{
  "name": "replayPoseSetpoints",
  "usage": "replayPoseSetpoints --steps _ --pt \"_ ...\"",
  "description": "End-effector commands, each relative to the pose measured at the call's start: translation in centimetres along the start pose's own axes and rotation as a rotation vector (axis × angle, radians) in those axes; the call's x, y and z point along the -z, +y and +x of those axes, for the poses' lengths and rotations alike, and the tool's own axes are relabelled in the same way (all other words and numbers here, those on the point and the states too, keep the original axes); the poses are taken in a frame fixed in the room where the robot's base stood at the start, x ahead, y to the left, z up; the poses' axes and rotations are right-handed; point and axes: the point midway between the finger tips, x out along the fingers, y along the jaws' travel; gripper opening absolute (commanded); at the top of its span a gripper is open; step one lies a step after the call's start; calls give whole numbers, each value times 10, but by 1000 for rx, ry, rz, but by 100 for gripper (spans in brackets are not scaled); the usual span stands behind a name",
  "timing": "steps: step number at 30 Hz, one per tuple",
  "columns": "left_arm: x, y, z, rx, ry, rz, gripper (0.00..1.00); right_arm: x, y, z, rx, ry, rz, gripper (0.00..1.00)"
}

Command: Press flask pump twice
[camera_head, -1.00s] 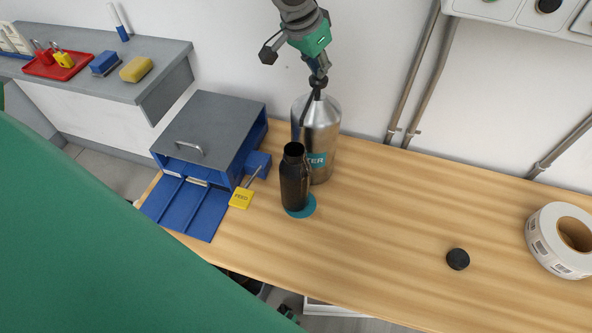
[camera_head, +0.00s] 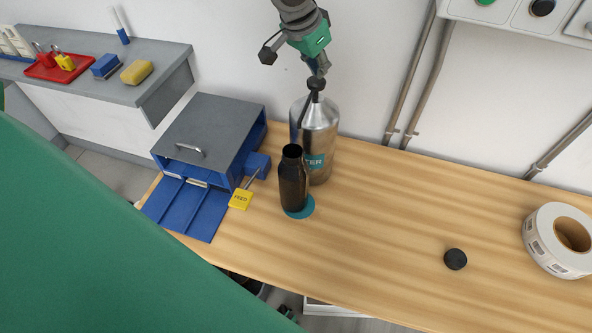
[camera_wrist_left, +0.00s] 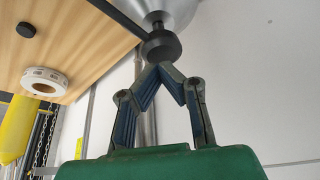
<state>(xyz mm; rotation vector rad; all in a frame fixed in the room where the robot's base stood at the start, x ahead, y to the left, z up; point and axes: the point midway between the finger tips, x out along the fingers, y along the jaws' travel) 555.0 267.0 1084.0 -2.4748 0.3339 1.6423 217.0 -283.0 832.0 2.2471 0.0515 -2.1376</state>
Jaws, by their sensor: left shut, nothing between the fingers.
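The silver metal flask (camera_head: 320,135) stands upright on the wooden bench, its teal label partly hidden. Its black pump head (camera_head: 316,84) is on top and also shows in the left wrist view (camera_wrist_left: 160,46). My left gripper (camera_head: 319,69) comes down from above, its fingers shut and empty. Its fingertips (camera_wrist_left: 164,66) are right at the pump head; I cannot tell whether they touch. An open dark bottle (camera_head: 293,182) stands on a teal disc (camera_head: 301,214) in front of the flask. My right gripper is not in view.
A blue-grey box (camera_head: 215,130) with a yellow FEED tag (camera_head: 240,199) stands left of the flask. A black cap (camera_head: 455,259) and a label roll (camera_head: 540,250) lie right. Pipes (camera_head: 418,75) run up the wall behind.

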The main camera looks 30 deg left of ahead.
Motion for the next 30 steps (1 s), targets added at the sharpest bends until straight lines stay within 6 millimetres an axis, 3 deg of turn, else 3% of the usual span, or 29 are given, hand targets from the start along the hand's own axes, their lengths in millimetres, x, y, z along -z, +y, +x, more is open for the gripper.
replayPoseSetpoints --steps 21,30 --pt "-12 -1 26 0 -3 -1 0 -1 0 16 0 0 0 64" --pt "-11 -2 23 -3 -3 -1 0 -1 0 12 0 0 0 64"
